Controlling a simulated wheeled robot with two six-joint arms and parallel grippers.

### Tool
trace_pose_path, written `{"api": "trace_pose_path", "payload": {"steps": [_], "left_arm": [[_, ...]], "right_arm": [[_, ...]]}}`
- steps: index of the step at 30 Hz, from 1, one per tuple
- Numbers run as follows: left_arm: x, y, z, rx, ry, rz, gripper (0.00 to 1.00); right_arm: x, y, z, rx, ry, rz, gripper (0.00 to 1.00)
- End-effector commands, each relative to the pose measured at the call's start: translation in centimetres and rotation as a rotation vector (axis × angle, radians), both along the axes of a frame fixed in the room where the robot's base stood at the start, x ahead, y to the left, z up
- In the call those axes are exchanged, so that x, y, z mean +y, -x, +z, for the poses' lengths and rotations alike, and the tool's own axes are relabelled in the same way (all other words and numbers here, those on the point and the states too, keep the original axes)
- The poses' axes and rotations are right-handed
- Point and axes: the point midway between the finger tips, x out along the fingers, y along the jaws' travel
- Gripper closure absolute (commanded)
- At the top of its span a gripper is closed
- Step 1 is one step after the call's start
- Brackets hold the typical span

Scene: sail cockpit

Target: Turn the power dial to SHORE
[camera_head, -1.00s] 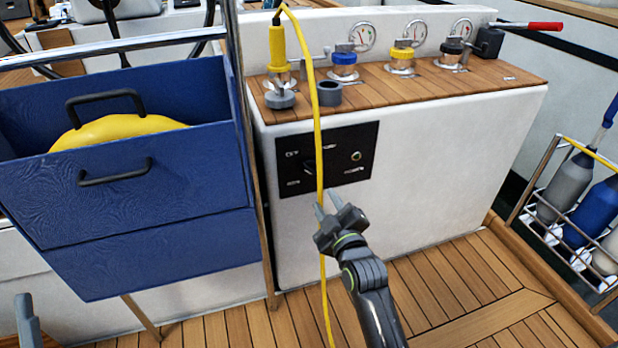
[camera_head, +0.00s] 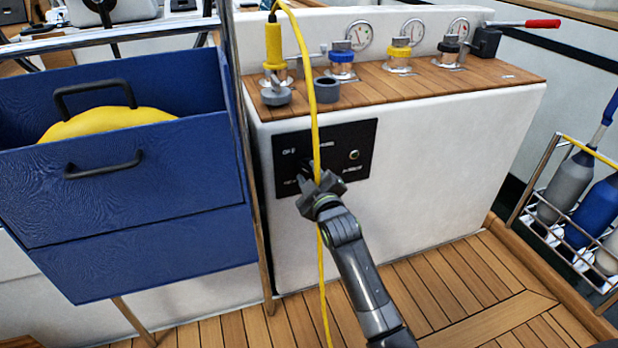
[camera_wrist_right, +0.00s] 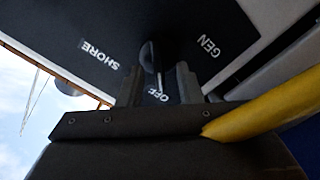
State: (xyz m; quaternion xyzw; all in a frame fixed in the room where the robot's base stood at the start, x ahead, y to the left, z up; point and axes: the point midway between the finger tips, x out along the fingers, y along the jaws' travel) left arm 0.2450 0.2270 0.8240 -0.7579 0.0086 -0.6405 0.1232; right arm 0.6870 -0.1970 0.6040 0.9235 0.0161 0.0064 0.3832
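The black power panel (camera_head: 358,141) is on the front of the white console, with small white labels and a small round light. My right gripper (camera_head: 316,180) is at the panel's lower left part and largely hides the dial in the head view. In the right wrist view, the dark dial (camera_wrist_right: 148,54) has a white line pointing toward the OFF label (camera_wrist_right: 158,95). The SHORE label (camera_wrist_right: 99,54) and GEN label (camera_wrist_right: 208,46) flank it. My right gripper's fingers (camera_wrist_right: 158,85) are apart around the dial's near end; contact cannot be told. My left gripper is out of view.
A yellow cable (camera_head: 311,90) hangs in front of the panel, close beside my right gripper, and crosses the right wrist view (camera_wrist_right: 275,100). A blue open drawer box (camera_head: 130,205) stands left of the console. The wooden floor (camera_head: 470,290) to the right is clear.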

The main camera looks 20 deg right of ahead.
Motion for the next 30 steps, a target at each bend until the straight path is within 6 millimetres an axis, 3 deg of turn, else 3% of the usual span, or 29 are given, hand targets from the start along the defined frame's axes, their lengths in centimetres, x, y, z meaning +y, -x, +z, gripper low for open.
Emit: {"api": "trace_pose_path", "payload": {"steps": [11,18,30], "left_arm": [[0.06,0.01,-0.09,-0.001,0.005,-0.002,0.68],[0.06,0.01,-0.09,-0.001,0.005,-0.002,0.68],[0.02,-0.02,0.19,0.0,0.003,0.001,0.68]], "right_arm": [[0.01,-0.42,0.02,0.0,0.0,0.0,0.69],[0.01,-0.4,0.01,0.0,0.0,0.0,1.0],[0.02,-0.39,0.08,0.002,-0.02,0.0,1.0]]}}
